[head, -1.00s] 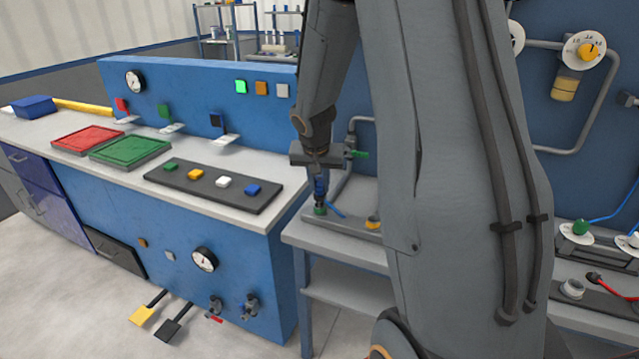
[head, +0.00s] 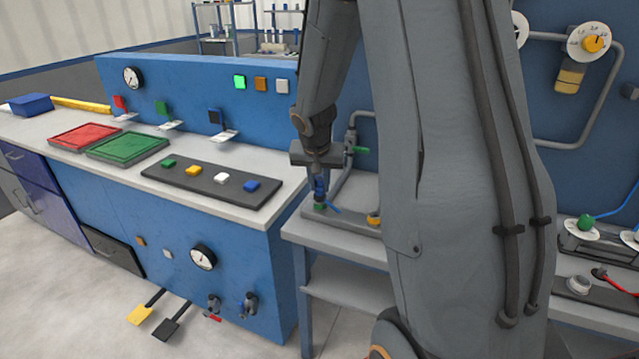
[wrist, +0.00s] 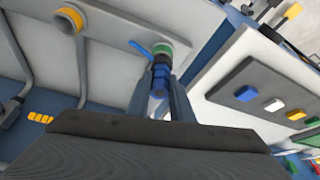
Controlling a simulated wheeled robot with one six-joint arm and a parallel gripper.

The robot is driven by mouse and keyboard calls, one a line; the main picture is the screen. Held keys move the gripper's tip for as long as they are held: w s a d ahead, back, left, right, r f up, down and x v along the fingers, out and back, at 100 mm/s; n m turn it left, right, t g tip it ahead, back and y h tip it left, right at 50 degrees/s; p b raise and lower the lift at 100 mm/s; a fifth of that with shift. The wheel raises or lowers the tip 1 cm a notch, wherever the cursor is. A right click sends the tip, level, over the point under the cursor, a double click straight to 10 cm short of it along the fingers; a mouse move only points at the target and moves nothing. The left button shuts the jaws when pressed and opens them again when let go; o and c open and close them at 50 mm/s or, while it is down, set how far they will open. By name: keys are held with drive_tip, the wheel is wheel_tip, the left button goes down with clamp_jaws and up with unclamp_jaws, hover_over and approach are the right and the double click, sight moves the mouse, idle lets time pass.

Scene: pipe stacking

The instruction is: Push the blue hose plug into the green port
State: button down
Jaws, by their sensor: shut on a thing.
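The blue hose plug (wrist: 160,76) is between the two fingers of my gripper (wrist: 162,92) in the wrist view, and the fingers are shut on it. The plug (head: 320,185) points down in the head view. Its lower end is at the green port (head: 320,207), right at the port's opening. The green port (wrist: 159,48) also shows beyond the plug in the wrist view, in line with it. How deep the plug sits in the port cannot be told. A short piece of blue hose (wrist: 139,47) sticks out beside the port.
A yellow port (head: 374,219) sits to the right on the same grey plate (wrist: 110,25). A grey pipe (head: 352,140) with a green handle rises behind. The blue bench (head: 262,245) with a tray of coloured buttons (head: 212,186) stands to the left.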

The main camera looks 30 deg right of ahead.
drive_tip(key=shift+f, duration=0.1)
drive_tip(key=c, duration=1.5)
unclamp_jaws()
drive_tip(key=shift+v, duration=3.95)
drive_tip(key=s+a+f+n+g+y, duration=0.1)
drive_tip(key=s+a+f+n, duration=0.1)
drive_tip(key=s+a, duration=0.3)
drive_tip(key=s+a+f+n+g+y, duration=0.1)
drive_tip(key=s+a+f+n, duration=0.1)
drive_tip(key=s+a, duration=0.3)
drive_tip(key=s+a+f+n+g, duration=0.1)
drive_tip(key=s+a, duration=0.4)
drive_tip(key=s, duration=0.5)
drive_tip(key=shift+s+a+f+n+y+b, duration=0.2)
drive_tip(key=shift+f+n+y+b, duration=0.25)
drive_tip(key=shift+n, duration=0.75)
